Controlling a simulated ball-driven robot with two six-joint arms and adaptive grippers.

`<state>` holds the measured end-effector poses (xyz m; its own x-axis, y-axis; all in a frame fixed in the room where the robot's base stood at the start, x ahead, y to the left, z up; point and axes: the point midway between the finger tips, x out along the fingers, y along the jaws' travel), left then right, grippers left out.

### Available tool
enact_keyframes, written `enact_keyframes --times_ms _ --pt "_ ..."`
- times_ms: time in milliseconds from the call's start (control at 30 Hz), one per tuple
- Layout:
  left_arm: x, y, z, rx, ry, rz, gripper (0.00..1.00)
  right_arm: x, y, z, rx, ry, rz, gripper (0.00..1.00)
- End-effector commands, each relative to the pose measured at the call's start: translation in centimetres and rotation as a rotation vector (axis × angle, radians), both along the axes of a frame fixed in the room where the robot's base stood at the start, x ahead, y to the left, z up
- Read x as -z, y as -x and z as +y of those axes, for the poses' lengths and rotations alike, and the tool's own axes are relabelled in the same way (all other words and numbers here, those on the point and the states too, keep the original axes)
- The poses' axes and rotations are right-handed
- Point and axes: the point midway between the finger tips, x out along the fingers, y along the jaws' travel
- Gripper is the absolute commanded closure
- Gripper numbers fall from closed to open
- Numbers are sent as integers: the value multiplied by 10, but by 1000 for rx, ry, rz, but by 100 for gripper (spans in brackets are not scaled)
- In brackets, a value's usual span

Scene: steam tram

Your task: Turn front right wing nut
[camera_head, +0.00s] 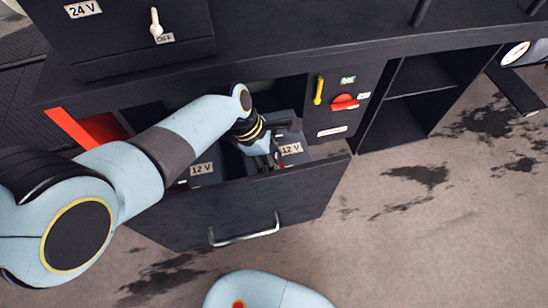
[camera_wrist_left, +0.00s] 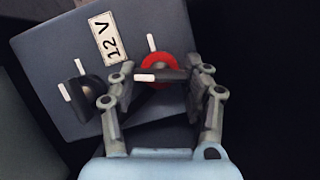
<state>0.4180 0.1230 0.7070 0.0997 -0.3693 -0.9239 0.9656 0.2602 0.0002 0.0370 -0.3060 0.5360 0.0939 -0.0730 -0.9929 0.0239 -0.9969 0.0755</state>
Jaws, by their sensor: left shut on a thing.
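A grey-blue battery marked 12 V (camera_wrist_left: 62,42) fills much of the left wrist view. It carries a dark terminal piece with white bars (camera_wrist_left: 88,98) at left. On its right is a red ring (camera_wrist_left: 160,62) with a dark wing nut (camera_wrist_left: 172,76) that has a white bar. My left gripper (camera_wrist_left: 165,78) has its fingers on either side of this wing nut and is shut on it. In the head view my left gripper (camera_head: 264,160) reaches down into the open drawer (camera_head: 250,205), between two 12 V labels, and hides most of the nut. My right gripper is not in view.
The drawer front has a metal handle (camera_head: 243,231). A panel with a yellow lever (camera_head: 318,90) and a red knob (camera_head: 344,102) stands right of the drawer. A black 24 V box (camera_head: 130,45) sits on the counter above. Open shelves (camera_head: 420,78) are farther right.

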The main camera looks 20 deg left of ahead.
Motion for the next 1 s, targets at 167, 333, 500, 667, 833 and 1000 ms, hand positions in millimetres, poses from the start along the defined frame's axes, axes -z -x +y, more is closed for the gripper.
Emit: enact_keyframes --times_ms 167,333,500,667,833,1000 --pt "0 0 0 1 0 1 83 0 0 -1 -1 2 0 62" --pt "0 0 0 22 0 1 83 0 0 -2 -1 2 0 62" --pt "0 -1 1 88 0 1 83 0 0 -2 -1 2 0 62" --pt "0 -2 1 201 -1 2 83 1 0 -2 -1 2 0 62" --pt "0 -3 1 354 0 1 83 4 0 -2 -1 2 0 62" --pt "1 -3 0 518 0 1 83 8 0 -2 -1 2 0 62"
